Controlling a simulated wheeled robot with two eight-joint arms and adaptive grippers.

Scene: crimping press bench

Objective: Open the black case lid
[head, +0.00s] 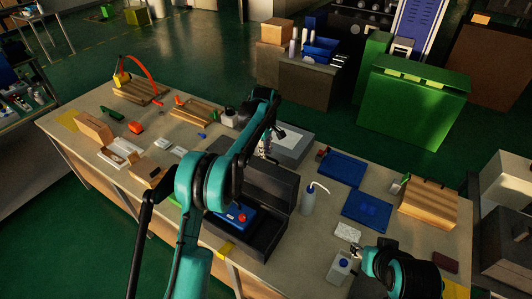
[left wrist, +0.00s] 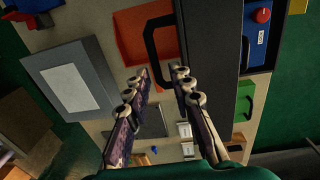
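The black case (head: 262,238) sits on the bench with its lid (head: 272,184) raised about upright. Inside it is a blue tool (head: 232,218) with a red knob, which also shows in the left wrist view (left wrist: 259,32). The lid appears there as a dark panel (left wrist: 212,38) with a black handle (left wrist: 151,42). My left gripper (head: 267,147) is behind the lid's top edge. Contact with the lid cannot be told. My right gripper (head: 357,250) is near a small white bottle (head: 341,267); its opening is unclear.
A grey box with a light panel (head: 291,142) stands behind the lid. A wash bottle (head: 308,200) stands close right of the case. Wooden racks and small parts cover the left bench.

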